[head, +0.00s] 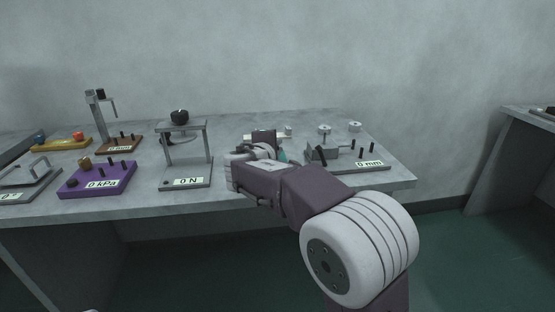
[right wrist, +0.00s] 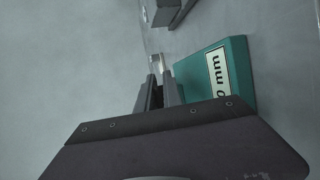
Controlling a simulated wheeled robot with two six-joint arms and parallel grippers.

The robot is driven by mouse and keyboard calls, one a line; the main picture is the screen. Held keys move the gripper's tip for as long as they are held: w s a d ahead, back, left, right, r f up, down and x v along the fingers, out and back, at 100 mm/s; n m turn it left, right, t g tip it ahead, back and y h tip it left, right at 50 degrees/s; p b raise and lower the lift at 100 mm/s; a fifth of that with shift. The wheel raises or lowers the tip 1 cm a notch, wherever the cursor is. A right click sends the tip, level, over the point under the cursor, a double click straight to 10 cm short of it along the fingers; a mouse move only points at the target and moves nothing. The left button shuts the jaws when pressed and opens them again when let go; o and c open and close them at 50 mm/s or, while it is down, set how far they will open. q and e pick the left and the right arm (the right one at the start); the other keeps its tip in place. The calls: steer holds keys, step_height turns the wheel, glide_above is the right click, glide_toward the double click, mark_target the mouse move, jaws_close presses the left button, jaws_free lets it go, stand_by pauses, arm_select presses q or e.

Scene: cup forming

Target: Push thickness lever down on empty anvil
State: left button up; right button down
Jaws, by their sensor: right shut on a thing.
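The thickness gauge has a teal base (right wrist: 222,75) with a "0 mm" label, seen sideways in the right wrist view. In the head view only a sliver of teal (head: 282,156) shows beside my gripper. My right gripper (right wrist: 160,88) is next to the teal base, its two grey fingers close together. It appears shut on the thickness lever, which the fingers mostly hide. In the head view my right gripper (head: 264,141) reaches over the table and covers most of the gauge. The anvil cannot be made out. My left gripper is not in view.
A grey "0 mm" device (head: 345,165) stands close on the right. A "0 N" stand (head: 185,173) is to the left, with a purple "0 kPa" box (head: 97,180) beyond it. Small pale discs (head: 355,126) lie behind. The table's right end (head: 398,180) is bare.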

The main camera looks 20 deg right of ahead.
steer(key=shift+w+a, duration=0.1)
steer(key=shift+a, duration=0.1)
steer(key=c, duration=1.9)
jaws_free()
steer(key=o, duration=0.4)
steer(key=shift+w+f, duration=0.15)
steer(key=shift+a, duration=0.1)
